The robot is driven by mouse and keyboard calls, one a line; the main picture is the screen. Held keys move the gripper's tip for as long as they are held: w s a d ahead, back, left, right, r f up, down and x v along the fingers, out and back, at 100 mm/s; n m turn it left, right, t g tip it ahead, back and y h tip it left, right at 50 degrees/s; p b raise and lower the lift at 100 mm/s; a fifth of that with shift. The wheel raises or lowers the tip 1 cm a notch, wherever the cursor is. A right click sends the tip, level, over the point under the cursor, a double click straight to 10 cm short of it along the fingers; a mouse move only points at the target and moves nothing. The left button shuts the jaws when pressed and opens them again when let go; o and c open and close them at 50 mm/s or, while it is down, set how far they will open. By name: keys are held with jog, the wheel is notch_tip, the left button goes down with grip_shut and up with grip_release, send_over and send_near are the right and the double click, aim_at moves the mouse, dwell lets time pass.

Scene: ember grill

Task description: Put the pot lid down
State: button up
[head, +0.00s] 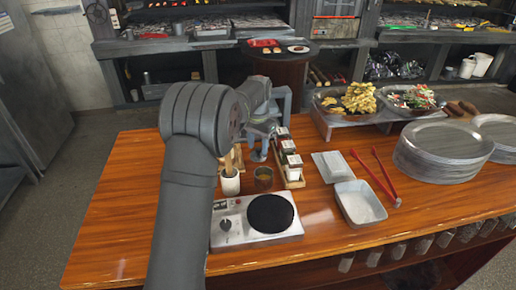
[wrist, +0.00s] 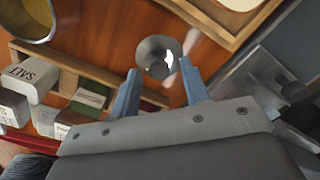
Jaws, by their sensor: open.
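A small round shiny metal piece, which looks like the pot lid (wrist: 154,52), shows in the wrist view over the wooden counter. My gripper (wrist: 159,68) is open, with one blue-grey finger at each side of the lid's near edge. I cannot tell whether the fingers touch it. A small round pot (wrist: 47,30) with yellow contents is at the upper left of the wrist view. In the head view the pot (head: 263,179) stands uncovered on the counter, just in front of my gripper (head: 259,148). The lid is not clear there.
The counter's left (head: 110,215) is clear.

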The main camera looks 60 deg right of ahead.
aim_at(258, 148)
notch_tip(258, 148, up, 10)
jog(key=shift+r, duration=0.25)
dwell(0.3)
jog(key=shift+f, duration=4.2)
jog(key=shift+f, duration=0.1)
